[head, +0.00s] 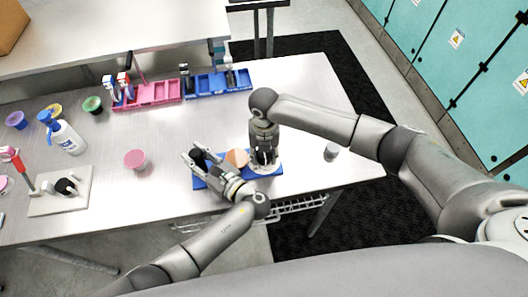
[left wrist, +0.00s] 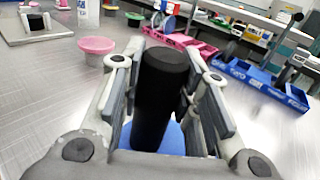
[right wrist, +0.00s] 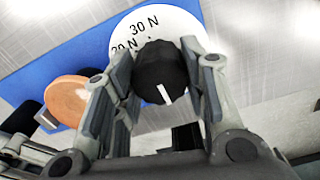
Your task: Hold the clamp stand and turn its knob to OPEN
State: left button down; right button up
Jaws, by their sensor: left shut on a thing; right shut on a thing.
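The clamp stand has a blue base (head: 199,184), a black upright post (head: 197,156), an orange-brown disc (head: 237,158) and a white dial (head: 270,170). My left gripper (head: 195,157) is shut on the black post, which stands between its fingers in the left wrist view (left wrist: 160,100). My right gripper (head: 264,153) points down over the dial, shut on the black knob (right wrist: 160,72). The knob's white line points down and slightly right in the right wrist view. "30 N" and "20 N" show on the dial (right wrist: 150,25). Any OPEN mark is not visible.
Pink (head: 150,94) and blue (head: 205,84) bins are at the back. A small grey cylinder (head: 331,151) is to the right, near the table edge.

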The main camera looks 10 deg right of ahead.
jog(key=o, duration=1)
notch_tip(320, 180, up, 12)
dwell(0.4)
pick_arm(q)
jog(key=c, duration=1)
grip_release()
